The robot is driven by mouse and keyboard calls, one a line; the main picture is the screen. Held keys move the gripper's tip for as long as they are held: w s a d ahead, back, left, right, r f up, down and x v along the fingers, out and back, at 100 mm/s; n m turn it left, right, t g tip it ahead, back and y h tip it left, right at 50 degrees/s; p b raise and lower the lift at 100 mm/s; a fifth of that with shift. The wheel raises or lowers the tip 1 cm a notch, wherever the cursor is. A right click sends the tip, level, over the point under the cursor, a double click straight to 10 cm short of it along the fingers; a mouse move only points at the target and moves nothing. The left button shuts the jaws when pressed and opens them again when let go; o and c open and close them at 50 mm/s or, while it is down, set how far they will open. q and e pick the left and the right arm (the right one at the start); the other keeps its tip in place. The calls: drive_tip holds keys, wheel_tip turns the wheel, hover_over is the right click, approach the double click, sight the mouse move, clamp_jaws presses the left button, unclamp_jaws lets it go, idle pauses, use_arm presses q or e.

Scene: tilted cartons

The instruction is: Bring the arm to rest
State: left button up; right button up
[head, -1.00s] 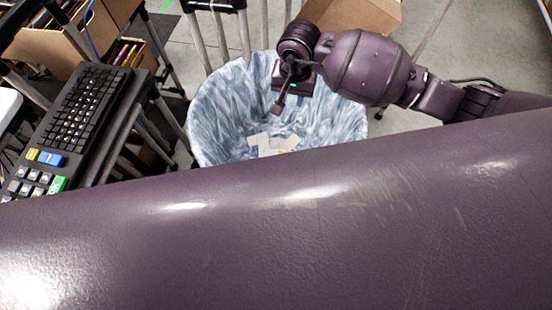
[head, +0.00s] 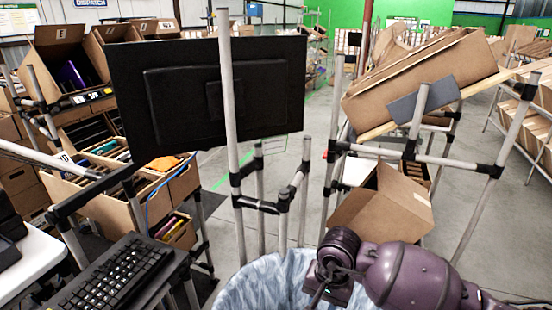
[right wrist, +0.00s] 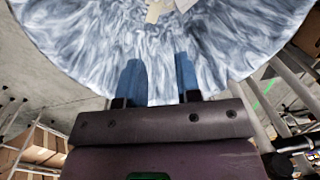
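My right arm comes in at the bottom right of the head view. Its gripper (head: 320,294) hangs over a blue-and-white marbled bin (head: 250,287), whose lower part is cut off by the picture's edge. In the right wrist view the two blue fingers of the right gripper (right wrist: 158,82) stand apart with nothing between them. The marbled bin (right wrist: 85,42) lies behind the fingertips, with pale scraps (right wrist: 158,8) inside it. My left gripper is in neither view.
A black monitor (head: 210,90) on grey posts stands ahead. A keyboard (head: 110,275) is at the lower left. Cartons fill a rack (head: 120,180) on the left. A long tilted carton (head: 420,85) and an open box (head: 385,210) are on the right. Grey floor shows at the far right.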

drive_tip(key=s+a+r+m+g+y, duration=0.1)
drive_tip(key=s+a+r+m+y, duration=0.15)
drive_tip(key=s+a+y, duration=0.4)
drive_tip(key=a+r+m+t+y, duration=0.6)
drive_tip(key=r+m+y, duration=0.5)
drive_tip(key=m, duration=0.3)
drive_tip(key=w+d+m+t+h, duration=0.2)
drive_tip(key=d+m+t+h, duration=0.55)
drive_tip(key=m, duration=0.65)
drive_tip(key=w+d+m+t+h, duration=0.2)
drive_tip(key=d+m+t+h, duration=0.6)
drive_tip(key=m, duration=0.7)
drive_tip(key=s+d+f+m+g+h, duration=0.4)
drive_tip(key=d+f+m+g+h, duration=0.15)
drive_tip(key=d+m, duration=0.4)
drive_tip(key=s+d+f+m+g+y, duration=0.1)
drive_tip(key=s+f+m+g, duration=0.3)
drive_tip(key=s, duration=0.3)
drive_tip(key=s+d+f+m+g, duration=0.2)
drive_tip(key=s+f+m+g, duration=0.2)
drive_tip(key=s, duration=0.3)
drive_tip(key=s+d+f+m+g+y, duration=0.1)
drive_tip(key=s+f+m+g, duration=0.3)
drive_tip(key=s, duration=0.3)
drive_tip(key=w+f+t, duration=0.7)
drive_tip(key=f+t, duration=0.1)
drive_tip(key=shift+w+a+f+n, duration=0.15)
drive_tip(key=shift+w+n, duration=0.25)
